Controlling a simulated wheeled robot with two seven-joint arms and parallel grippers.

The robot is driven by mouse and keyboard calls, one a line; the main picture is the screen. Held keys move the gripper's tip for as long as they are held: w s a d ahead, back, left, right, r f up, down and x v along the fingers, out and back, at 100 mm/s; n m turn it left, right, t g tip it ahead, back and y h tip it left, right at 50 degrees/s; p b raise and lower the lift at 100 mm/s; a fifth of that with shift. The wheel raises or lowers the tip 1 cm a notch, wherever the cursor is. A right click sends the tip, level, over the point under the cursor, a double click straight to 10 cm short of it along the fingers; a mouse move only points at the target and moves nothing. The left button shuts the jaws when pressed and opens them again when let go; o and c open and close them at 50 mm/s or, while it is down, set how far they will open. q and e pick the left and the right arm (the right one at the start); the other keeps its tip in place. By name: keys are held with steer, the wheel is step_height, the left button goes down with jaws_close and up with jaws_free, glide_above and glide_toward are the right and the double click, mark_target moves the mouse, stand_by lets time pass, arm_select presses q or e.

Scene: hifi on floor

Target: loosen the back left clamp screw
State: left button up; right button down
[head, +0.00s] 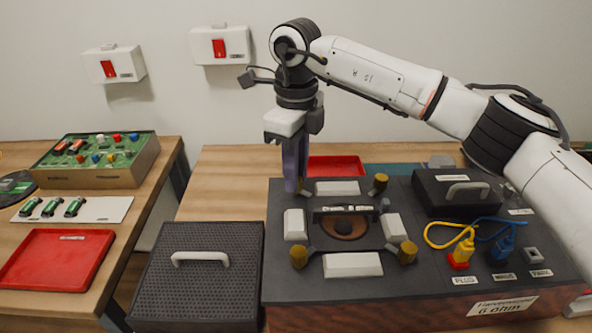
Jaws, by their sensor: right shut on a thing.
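A dark test box (450,270) stands on the table with a speaker driver (345,226) in its top, ringed by several white blocks. Brass clamp screws show at the front left (298,257), front right (407,252) and back right (380,184). My right gripper (292,184) points straight down at the back left corner of the ring. Its fingers are shut on the back left clamp screw, which they hide. My left gripper is not in view.
A yellow plug (463,250) and a blue plug (502,248) with cables sit at the box's right, by a black handled cover (457,192). A grille panel with handle (196,280) is left. A red tray (335,166) lies behind; another red tray (55,258) is far left.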

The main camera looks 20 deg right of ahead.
steer(key=n+p, duration=0.1)
steer(key=n, duration=0.9)
steer(key=shift+n, duration=0.4)
steer(key=n, duration=0.5)
steer(key=shift+p, duration=0.35)
steer(key=shift+w+n, duration=0.1)
steer(key=shift+n, duration=2.2)
steer(key=c, duration=1.6)
jaws_free()
steer(key=shift+o, duration=0.2)
step_height(320, 180, up, 10)
steer(key=shift+r, duration=0.2)
